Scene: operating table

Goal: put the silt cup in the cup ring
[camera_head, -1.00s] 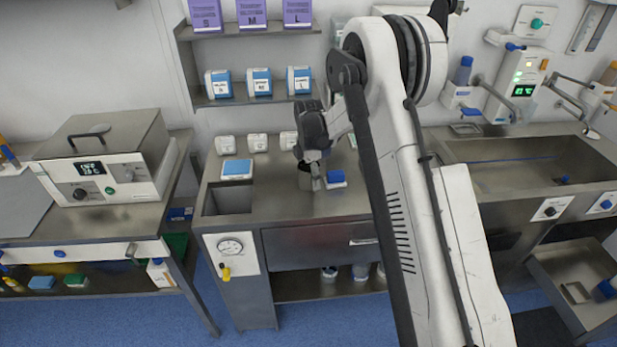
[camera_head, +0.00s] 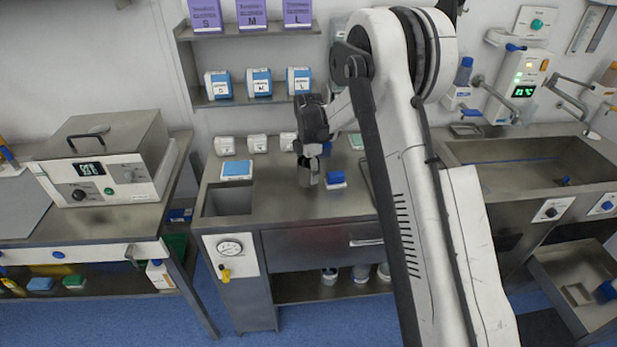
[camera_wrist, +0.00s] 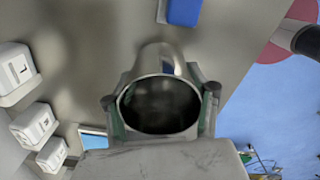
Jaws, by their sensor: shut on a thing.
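The silt cup, a shiny metal cylinder, is between the fingers of my gripper (camera_wrist: 160,98) in the wrist view. Its open mouth (camera_wrist: 160,78) faces the camera and its inside is dark. In the head view my gripper (camera_head: 309,160) is over the middle counter, shut on the cup (camera_head: 308,178). The cup is close above the counter top; whether it touches is unclear. I cannot pick out the cup ring with certainty in either view.
A blue block (camera_head: 335,178) sits just right of the cup, and a blue-and-white box (camera_head: 237,169) to the left. Small white boxes (camera_head: 257,143) line the back. A basin (camera_head: 228,199) is sunk at left; a sink (camera_head: 525,170) lies right.

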